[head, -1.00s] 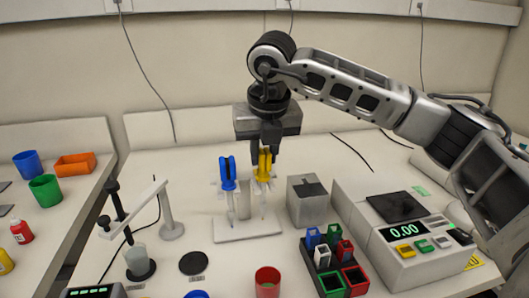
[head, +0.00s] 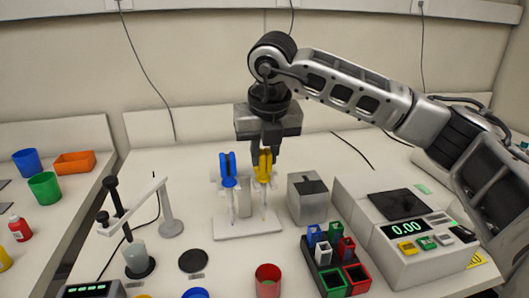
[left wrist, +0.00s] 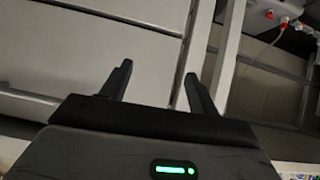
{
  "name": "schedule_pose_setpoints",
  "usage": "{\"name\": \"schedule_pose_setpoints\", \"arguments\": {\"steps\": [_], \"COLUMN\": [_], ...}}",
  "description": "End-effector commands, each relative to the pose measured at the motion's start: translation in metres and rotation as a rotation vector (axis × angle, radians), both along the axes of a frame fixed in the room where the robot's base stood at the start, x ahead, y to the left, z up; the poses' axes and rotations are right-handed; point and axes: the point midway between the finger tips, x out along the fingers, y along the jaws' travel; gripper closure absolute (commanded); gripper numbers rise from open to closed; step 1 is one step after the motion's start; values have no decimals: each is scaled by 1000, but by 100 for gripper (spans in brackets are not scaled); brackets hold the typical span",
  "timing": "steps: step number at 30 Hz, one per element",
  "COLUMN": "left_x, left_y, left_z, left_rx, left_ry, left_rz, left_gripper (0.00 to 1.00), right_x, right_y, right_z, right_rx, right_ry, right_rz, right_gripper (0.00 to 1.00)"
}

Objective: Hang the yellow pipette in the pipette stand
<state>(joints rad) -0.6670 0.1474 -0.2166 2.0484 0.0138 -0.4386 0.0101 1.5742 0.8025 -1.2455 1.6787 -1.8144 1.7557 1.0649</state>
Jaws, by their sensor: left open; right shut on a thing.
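The yellow pipette (head: 263,167) is upright at the right side of the white pipette stand (head: 246,230), in the head view. My right gripper (head: 266,153) is above the stand, pointing down, shut on the pipette's upper part. A blue pipette (head: 228,169) hangs upright on the stand's left side. Whether the yellow pipette rests on the stand's holder cannot be told, as the contact is too small to see. My left gripper (left wrist: 158,92) shows only in the left wrist view, open and empty, with a grey panel and metal frame behind it.
A grey box (head: 308,200) stands just right of the stand. A stand with a white arm (head: 170,225) is on the left. A red cup (head: 267,280) and a black disc (head: 193,261) lie in front.

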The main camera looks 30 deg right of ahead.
Motion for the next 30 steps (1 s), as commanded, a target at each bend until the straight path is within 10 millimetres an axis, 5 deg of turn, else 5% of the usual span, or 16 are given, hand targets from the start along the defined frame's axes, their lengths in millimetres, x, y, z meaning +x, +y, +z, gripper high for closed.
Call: {"name": "schedule_pose_setpoints", "arguments": {"steps": [6, 7, 9, 30], "left_x": [0, 0, 0, 2], "left_y": [0, 0, 0, 0], "left_z": [0, 0, 0, 4], "left_rx": [0, 0, 0, 1], "left_ry": [0, -1, -1, -5], "left_rz": [0, 0, 0, 0], "left_gripper": [39, 39, 39, 39], "right_x": [0, 0, 0, 0], "right_y": [0, 0, 0, 0], "right_z": [0, 0, 0, 5], "right_rx": [0, 0, 0, 0], "right_ry": [0, 0, 0, 0], "right_rz": [0, 0, 0, 0], "right_gripper": [100, 73, 54, 53]}}
